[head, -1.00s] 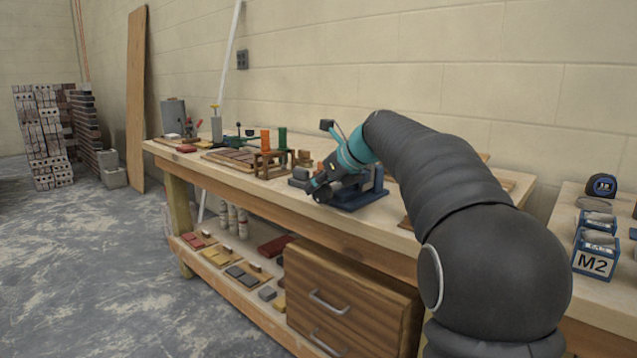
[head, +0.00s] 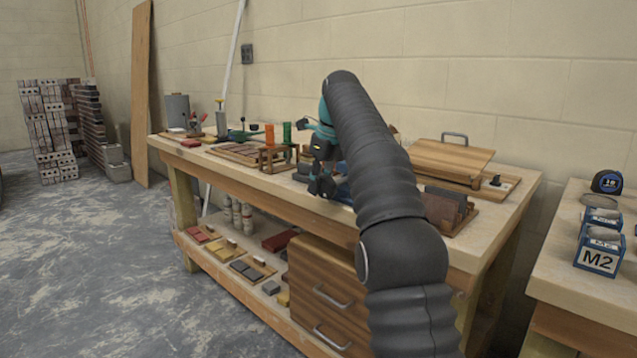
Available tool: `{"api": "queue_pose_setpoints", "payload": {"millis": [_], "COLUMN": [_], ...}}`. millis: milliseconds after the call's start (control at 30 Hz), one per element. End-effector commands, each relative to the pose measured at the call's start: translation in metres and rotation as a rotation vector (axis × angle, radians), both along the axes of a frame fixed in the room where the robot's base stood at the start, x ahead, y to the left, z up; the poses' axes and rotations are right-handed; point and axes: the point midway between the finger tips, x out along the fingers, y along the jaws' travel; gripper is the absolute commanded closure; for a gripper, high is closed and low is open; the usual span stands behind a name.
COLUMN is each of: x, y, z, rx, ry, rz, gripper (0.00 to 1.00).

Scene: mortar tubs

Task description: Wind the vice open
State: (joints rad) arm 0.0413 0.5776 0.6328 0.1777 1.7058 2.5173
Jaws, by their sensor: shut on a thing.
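The blue vice (head: 343,191) sits near the front edge of the workbench, mostly hidden behind my arm and gripper. Only a little of its blue body shows. My gripper (head: 322,188) points down at the vice's front side, by the bench edge. It is shut on the vice handle, which is too small and covered to make out clearly. How far apart the vice jaws are is hidden.
On the workbench (head: 225,168), a wooden rack with an orange (head: 269,134) and a green cylinder (head: 287,132) stands left of my gripper. A wooden board with a handle (head: 452,160) lies to the right. Blue M2 tubs (head: 598,255) stand on another bench.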

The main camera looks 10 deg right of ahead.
Motion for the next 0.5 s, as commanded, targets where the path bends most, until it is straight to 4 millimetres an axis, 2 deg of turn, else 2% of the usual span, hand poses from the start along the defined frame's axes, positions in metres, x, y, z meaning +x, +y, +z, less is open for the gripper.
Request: {"api": "queue_pose_setpoints", "payload": {"millis": [500], "x": [0.0028], "y": [-0.0049], "z": [-0.0006], "rx": [-0.056], "ry": [0.058], "rz": [-0.008], "gripper": [1.00]}}
